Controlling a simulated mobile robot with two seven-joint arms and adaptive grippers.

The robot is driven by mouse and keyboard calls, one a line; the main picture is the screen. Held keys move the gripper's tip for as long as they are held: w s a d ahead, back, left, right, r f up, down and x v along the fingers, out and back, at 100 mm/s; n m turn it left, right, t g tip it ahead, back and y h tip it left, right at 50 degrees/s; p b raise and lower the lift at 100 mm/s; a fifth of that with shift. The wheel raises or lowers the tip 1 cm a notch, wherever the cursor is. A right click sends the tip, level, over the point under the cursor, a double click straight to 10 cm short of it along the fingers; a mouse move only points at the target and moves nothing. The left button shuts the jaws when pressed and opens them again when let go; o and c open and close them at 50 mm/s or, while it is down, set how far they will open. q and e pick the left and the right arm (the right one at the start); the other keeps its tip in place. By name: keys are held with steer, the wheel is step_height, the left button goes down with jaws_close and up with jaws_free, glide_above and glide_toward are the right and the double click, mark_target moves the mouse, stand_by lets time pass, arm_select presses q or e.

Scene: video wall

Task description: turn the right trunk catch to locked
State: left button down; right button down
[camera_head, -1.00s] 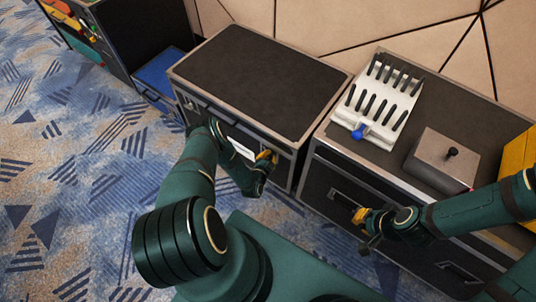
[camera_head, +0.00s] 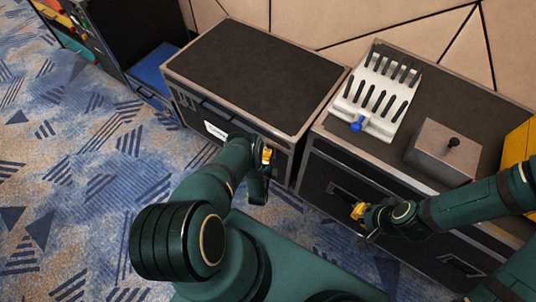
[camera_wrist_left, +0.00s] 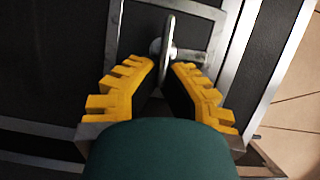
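The trunk (camera_head: 250,80) is a black case with grey metal edges, lid shut. My left gripper (camera_head: 266,156) is at the right part of its front face and hides the catch there in the head view. In the left wrist view a metal catch (camera_wrist_left: 168,36) with a thin upright wing sits in a metal dish. My left gripper (camera_wrist_left: 165,66) is open, with one yellow finger on each side of the wing's line. I cannot tell whether they touch it. My right gripper (camera_head: 360,212) is in front of the right-hand case; its opening is unclear.
The right-hand case (camera_head: 331,133) carries a white rack (camera_head: 366,118) with black slots and a blue knob (camera_head: 357,124), and a grey box (camera_head: 442,150) with a black knob. A yellow object (camera_head: 518,155) stands at the right edge. Carpet (camera_head: 80,200) is clear at left.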

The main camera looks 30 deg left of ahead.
mark_target(269, 136)
arm_select(q)
steer(key=shift+a+m, duration=0.1)
steer(key=shift+m, duration=0.3)
steer(key=c, duration=1.1)
jaws_free()
steer(key=shift+f, duration=0.1)
steer(key=shift+r, duration=5.05)
